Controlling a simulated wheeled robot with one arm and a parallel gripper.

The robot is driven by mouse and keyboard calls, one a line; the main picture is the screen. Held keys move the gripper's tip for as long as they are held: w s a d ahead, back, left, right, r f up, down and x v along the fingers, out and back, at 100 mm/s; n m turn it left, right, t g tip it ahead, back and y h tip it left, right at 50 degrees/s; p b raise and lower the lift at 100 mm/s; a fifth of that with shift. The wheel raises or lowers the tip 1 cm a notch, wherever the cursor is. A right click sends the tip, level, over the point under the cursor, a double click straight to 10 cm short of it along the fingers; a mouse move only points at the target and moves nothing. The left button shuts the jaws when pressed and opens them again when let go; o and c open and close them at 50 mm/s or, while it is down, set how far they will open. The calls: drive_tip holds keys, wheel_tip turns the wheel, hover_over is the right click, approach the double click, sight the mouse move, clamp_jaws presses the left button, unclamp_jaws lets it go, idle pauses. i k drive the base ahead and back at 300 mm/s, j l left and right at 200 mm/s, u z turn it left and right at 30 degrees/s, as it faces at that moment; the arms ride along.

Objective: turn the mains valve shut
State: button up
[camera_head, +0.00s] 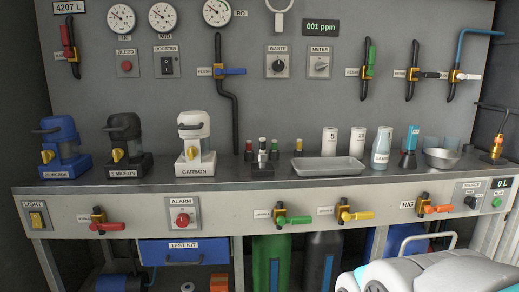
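No label that I can read says mains, so I cannot tell which valve is the mains valve. A red-handled valve (68,45) stands on the wall at the upper left, its handle upright along the pipe; its small label is not readable. Another red-handled valve (107,226) is on the bench front at the left, its handle lying level; its label is also too small to read. White and grey parts of my own body fill the lower right corner. My gripper cannot be made out in this view, and nothing of mine touches either red valve.
Filter housings (194,143) and a tray (328,170) stand on the bench (255,182). Other levers are blue (230,71), green (294,220), yellow (357,215) and orange (437,209). An alarm button (182,219) is on the front. Gas cylinders (273,262) stand below.

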sight(67, 54)
drive_tip(key=u, duration=1.25)
